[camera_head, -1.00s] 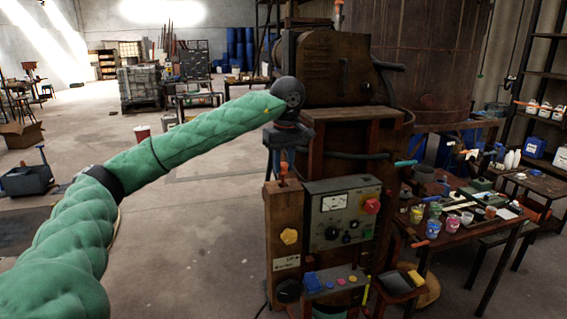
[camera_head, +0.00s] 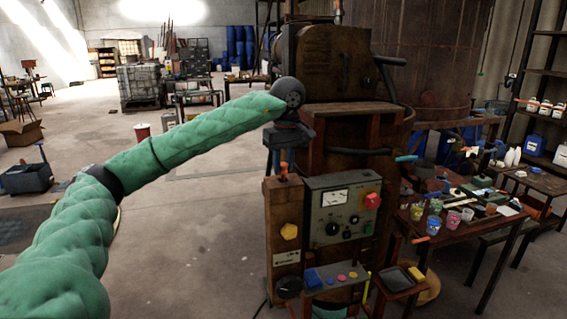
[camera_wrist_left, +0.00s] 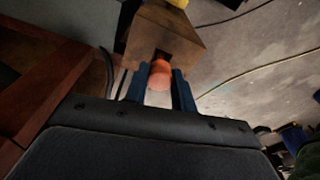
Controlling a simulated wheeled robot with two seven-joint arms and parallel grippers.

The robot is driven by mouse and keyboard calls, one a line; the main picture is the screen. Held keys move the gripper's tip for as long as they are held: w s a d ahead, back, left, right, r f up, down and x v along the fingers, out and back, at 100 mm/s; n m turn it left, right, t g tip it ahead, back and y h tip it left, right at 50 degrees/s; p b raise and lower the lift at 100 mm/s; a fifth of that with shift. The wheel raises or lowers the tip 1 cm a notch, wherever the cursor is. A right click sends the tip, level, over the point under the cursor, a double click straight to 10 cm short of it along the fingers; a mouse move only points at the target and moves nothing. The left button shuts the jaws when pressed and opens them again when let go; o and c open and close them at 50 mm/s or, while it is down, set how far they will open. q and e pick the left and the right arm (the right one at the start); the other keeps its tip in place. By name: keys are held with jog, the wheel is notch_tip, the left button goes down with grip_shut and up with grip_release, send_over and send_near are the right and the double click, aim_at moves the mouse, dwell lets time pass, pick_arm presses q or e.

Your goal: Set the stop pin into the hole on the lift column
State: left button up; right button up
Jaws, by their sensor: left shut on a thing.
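The stop pin shows as an orange-red rounded piece (camera_wrist_left: 160,74) between the blue fingers of my left gripper (camera_wrist_left: 162,90) in the left wrist view. My left gripper (camera_head: 283,163) points down and is shut on the pin. The lift column (camera_head: 284,225) is a brown wooden post with a yellow knob and a label. Its top also shows in the left wrist view (camera_wrist_left: 185,42), with a dark opening right at the pin's head. In the head view the orange pin (camera_head: 284,177) stands upright at the column top. Its lower end is hidden, so its depth cannot be told. My right gripper is out of view.
A control panel (camera_head: 340,215) with a dial and red knob stands right beside the column. A button box (camera_head: 335,279) sits below it. A large brown machine (camera_head: 345,140) rises behind. A table with paint cups (camera_head: 453,219) is at the right. Open floor lies left.

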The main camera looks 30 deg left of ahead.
pick_arm(q)
jog(key=shift+f+b, duration=0.7)
jog(key=shift+f, duration=0.35)
dwell(0.5)
jog(key=o, duration=1)
jog(key=shift+o, duration=0.2)
jog(key=shift+r, duration=0.1)
notch_tip(320, 180, up, 3)
jog(key=shift+d+f+b, duration=0.15)
jog(key=shift+b, duration=0.3)
jog(key=shift+s+d+r, duration=0.1)
jog(key=shift+d+r, duration=0.05)
jog(key=shift+r, duration=1.05)
jog(key=shift+s+d+r, duration=0.1)
jog(key=shift+r, duration=1.1)
